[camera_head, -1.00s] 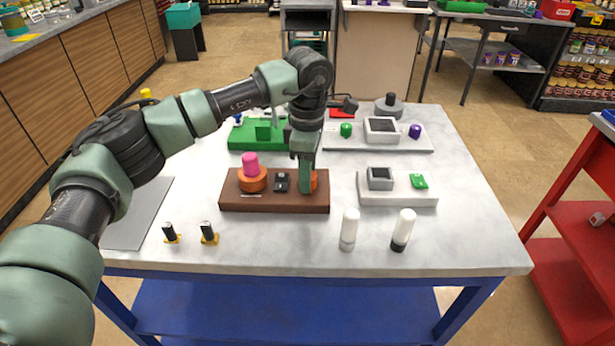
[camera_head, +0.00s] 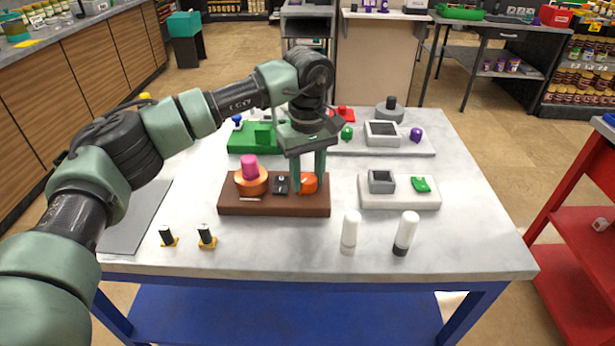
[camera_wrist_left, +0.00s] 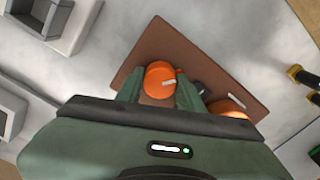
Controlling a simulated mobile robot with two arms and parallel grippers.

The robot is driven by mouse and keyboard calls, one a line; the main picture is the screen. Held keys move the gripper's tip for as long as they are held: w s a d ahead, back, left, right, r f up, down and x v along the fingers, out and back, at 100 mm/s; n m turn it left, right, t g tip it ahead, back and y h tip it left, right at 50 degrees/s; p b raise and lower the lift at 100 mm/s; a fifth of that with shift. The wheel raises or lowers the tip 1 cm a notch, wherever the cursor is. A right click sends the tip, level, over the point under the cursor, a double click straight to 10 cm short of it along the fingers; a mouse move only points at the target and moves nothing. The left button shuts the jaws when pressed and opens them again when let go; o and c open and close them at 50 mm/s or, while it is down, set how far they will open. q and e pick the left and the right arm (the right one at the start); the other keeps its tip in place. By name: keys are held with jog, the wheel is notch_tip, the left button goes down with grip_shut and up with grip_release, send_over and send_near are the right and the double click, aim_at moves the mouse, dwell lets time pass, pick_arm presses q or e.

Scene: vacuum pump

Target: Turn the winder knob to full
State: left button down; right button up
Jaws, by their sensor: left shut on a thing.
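A brown base (camera_head: 255,207) stands on the grey table. An orange knob (camera_head: 308,183) sits at its right end, and I take it for the winder knob. The fingers hide parts of the knob's sides. My right gripper is not in view.
On the same base are an orange disc with a pink knob (camera_head: 249,167) and a black switch (camera_head: 281,184). A green block (camera_head: 264,134) stands behind, a pale tray (camera_head: 400,198) to the right. White cylinders (camera_head: 351,232) and black-and-yellow pegs (camera_head: 206,236) stand in front.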

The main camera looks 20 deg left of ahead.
pick_arm(q)
jog(key=shift+w+r+m, duration=0.1)
jog(key=shift+r+m, duration=0.05)
jog(key=shift+m, duration=1.95)
jog(key=c, duration=1)
grip_release()
jog(key=shift+o, duration=0.5)
